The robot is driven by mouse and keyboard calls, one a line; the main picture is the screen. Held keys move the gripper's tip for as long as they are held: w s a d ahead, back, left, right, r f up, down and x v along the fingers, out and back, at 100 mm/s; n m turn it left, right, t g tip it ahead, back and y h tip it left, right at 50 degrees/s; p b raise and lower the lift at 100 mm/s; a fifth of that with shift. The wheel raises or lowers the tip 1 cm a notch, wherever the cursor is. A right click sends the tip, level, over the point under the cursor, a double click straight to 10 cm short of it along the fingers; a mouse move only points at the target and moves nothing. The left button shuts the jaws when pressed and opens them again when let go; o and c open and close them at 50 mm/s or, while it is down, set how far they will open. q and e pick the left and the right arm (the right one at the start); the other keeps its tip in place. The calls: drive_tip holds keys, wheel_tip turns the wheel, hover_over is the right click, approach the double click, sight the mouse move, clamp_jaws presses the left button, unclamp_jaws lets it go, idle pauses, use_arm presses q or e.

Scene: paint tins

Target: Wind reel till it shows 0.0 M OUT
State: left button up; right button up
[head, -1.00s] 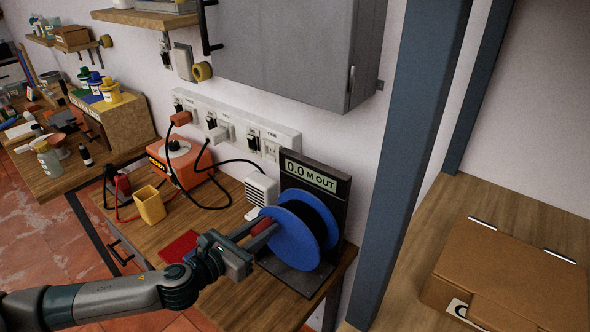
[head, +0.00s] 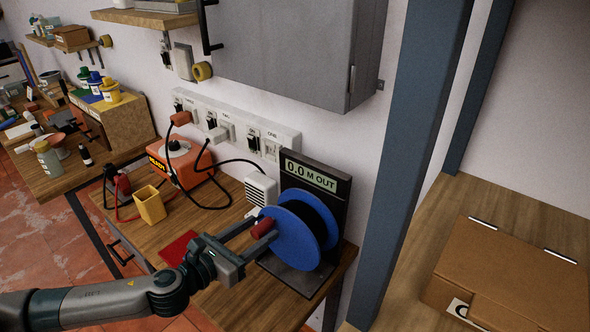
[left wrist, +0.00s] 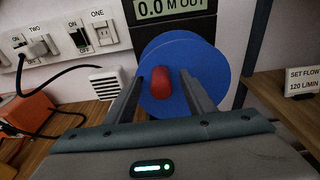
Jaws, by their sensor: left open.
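The blue reel (head: 296,240) stands on its dark stand at the right end of the bench, and its display (head: 311,176) reads 0.0 M OUT. The display also shows at the top of the left wrist view (left wrist: 170,7). The reel's red handle (head: 263,228) is on its near face; in the left wrist view the handle (left wrist: 161,82) lies between the two spread fingers. My left gripper (head: 247,236) is open, with its fingers around the handle and a gap on both sides. My right gripper is not in view.
An orange box (head: 180,162), a yellow cup (head: 149,204) and a red mat (head: 180,248) are on the bench left of the reel. A socket strip (head: 235,127) with cords is on the wall. A blue-grey post (head: 405,160) stands right of the reel.

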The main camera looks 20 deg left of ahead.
use_arm(q)
drive_tip(key=shift+b+v, duration=0.35)
drive_tip(key=shift+v, duration=1.8)
drive_tip(key=shift+s, duration=0.3)
drive_tip(key=shift+a, duration=0.1)
